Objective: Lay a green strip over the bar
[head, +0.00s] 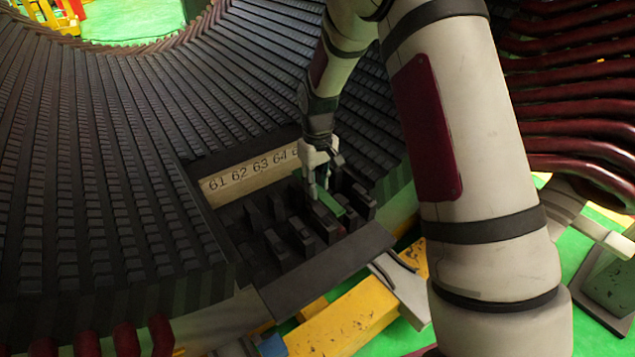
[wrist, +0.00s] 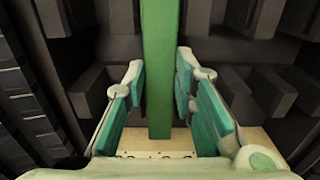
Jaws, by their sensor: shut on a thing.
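A flat green strip (head: 331,204) shows at the fingertips of my gripper (head: 317,190), low over the recessed section of the stator with dark upright blocks. In the wrist view the strip (wrist: 159,75) runs straight up the picture between the two fingers, which have teal pads. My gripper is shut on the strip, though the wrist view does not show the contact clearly. I cannot tell which dark piece is the bar, or whether the strip touches it; the gripper and blocks hide part of that spot.
A cream plate (head: 250,174) numbered 61 to 64, partly hidden, stands along the back of the recess. Dark blocks (head: 278,243) stand in rows close around the gripper. Ribbed stator wall (head: 100,150) curves left. Dark red coil ends (head: 570,110) lie at right.

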